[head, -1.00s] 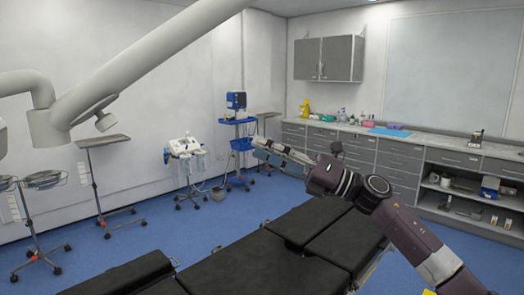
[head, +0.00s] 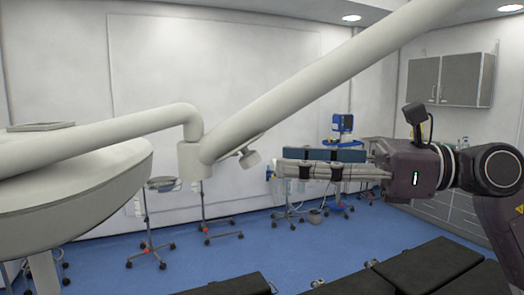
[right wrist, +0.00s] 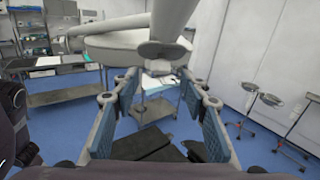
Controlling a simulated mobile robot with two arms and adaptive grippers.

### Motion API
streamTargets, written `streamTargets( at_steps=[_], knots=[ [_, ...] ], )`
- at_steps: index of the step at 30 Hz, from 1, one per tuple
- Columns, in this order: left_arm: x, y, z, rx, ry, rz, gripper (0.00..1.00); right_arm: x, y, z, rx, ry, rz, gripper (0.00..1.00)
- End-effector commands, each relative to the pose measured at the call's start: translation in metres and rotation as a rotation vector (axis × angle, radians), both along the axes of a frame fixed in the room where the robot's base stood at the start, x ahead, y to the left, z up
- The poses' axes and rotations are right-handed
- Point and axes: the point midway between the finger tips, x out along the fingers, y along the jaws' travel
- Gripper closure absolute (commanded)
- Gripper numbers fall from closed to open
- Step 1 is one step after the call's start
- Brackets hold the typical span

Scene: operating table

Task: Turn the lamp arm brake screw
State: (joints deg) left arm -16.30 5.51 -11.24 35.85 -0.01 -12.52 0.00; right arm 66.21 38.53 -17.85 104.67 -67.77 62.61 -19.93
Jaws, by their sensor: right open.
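The lamp arm (head: 300,97) is a thick white tube slanting down to a joint (head: 193,160) in the head view. A small grey-white knob (head: 250,159), apparently the brake screw, sticks out to the right of this joint. My right gripper (head: 281,164) is level, points left and shows just right of the knob; a gap in the picture separates them. In the right wrist view its blue-padded fingers (right wrist: 160,85) are spread with nothing between them, and the lamp joint (right wrist: 158,52) is beyond the tips. My left gripper is out of view.
The big white lamp head (head: 80,190) fills the left of the head view. The black operating table (head: 425,272) is below my right arm. Wheeled stands (head: 148,215) are near the back wall. Blue floor lies open between.

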Motion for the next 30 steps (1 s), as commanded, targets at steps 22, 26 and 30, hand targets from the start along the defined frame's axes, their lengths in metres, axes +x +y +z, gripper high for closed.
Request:
streamTargets(
  at_steps=[22,26,30],
  knots=[
    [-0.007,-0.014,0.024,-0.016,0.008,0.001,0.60,0.012,0.051,0.000,0.003,0.002,0.001,0.66],
    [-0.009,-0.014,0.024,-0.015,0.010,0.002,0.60,0.012,0.051,0.000,0.003,0.002,0.001,0.80],
    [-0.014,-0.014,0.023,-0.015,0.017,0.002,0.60,0.012,0.051,0.000,0.003,0.002,0.001,0.96]
  ],
)
